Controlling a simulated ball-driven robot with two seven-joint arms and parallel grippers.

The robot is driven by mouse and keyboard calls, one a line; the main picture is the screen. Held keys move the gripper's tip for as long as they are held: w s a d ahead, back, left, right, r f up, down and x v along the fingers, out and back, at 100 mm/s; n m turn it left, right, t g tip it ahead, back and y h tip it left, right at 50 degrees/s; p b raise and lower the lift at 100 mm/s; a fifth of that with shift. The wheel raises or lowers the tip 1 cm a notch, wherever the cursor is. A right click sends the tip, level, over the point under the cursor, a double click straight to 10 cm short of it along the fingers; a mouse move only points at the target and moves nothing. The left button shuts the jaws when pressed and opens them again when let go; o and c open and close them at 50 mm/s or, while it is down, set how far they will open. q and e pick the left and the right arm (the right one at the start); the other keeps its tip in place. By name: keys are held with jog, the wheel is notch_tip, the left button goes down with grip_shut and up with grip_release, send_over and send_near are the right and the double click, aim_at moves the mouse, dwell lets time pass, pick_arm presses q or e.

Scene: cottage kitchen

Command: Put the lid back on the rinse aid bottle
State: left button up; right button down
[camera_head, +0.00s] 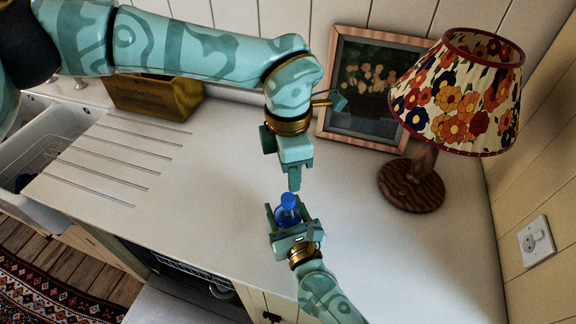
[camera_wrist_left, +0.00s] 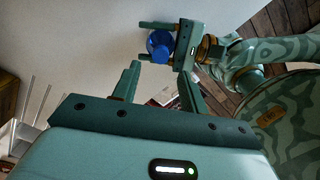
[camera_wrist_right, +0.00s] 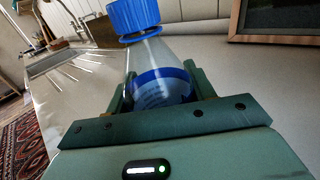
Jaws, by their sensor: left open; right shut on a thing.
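The rinse aid bottle (camera_wrist_right: 160,75) is clear with a blue label band. My right gripper (camera_wrist_right: 152,88) is shut on its body and holds it over the counter; the bottle leans slightly in the right wrist view. The blue lid (camera_wrist_right: 133,15) sits at the top of the bottle's neck; whether it is fully seated I cannot tell. The lid also shows in the head view (camera_head: 288,200). My left gripper (camera_head: 294,186) is open and empty, pointing down just above the lid. In the left wrist view, the lid (camera_wrist_left: 158,40) lies beyond the open fingertips.
The white counter (camera_head: 220,190) is mostly clear around the grippers. A floral lamp (camera_head: 455,95) and a framed picture (camera_head: 365,85) stand behind at the right. A wooden box (camera_head: 160,98) stands at the back left, near the sink (camera_head: 60,130). A dishwasher (camera_head: 185,275) is below the counter edge.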

aim_at(288, 197)
pick_arm(q)
jog(key=n, duration=0.4)
jog(key=shift+s+a+r+n, duration=0.1)
jog(key=shift+r+n, duration=0.1)
jog(key=shift+n, duration=0.1)
jog(key=n, duration=0.2)
jog(key=shift+a+n, duration=0.1)
jog(key=shift+n, duration=0.3)
jog(key=shift+f, duration=4)
grip_shut()
